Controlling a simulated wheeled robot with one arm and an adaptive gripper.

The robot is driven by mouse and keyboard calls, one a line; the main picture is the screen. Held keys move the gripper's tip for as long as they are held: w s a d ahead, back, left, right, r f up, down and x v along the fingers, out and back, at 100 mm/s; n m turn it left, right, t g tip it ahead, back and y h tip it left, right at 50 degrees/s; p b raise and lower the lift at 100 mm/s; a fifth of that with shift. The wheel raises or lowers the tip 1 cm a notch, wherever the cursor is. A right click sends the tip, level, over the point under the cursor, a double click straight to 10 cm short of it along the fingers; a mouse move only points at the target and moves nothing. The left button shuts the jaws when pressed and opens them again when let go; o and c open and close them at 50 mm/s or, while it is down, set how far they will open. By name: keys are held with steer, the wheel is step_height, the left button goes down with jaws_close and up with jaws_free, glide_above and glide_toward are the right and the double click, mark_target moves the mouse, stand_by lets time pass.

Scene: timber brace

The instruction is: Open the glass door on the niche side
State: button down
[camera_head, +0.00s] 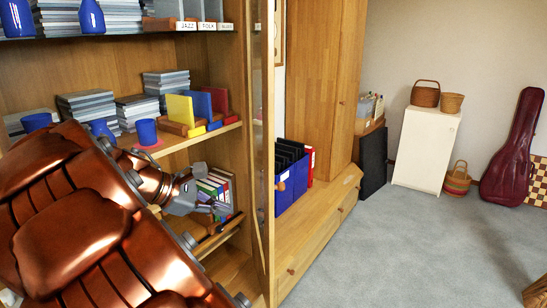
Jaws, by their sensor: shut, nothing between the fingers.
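The glass door (269,130) is a tall wooden frame seen almost edge-on at the right side of the shelf cabinet. It appears swung out from the cabinet, leaving the shelves uncovered. My arm comes in from the lower left and hides much of the lower cabinet. The lower end of the door runs near the bottom of the picture.
Shelves hold disc stacks (86,108), blue cups (146,131), coloured books (180,110) and a lower row of books (216,186) near my gripper. A blue file box (291,180) stands on the low wooden bench (318,222) right of the door.

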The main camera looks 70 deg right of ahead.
steer(key=w+d+r+n+g+h+b, duration=0.2)
steer(key=w+d+g, duration=0.1)
steer(key=d, duration=0.6)
steer(key=n+g+h+b, duration=0.2)
steer(key=n+h+b, duration=0.1)
glide_toward(265, 150)
steer(key=x, duration=1.2)
steer(key=shift+s+d+b, duration=0.15)
steer(key=shift+s+b, duration=0.1)
steer(key=shift+b, duration=0.1)
steer(key=shift+s+d, duration=0.1)
steer(key=shift+s+r, duration=0.1)
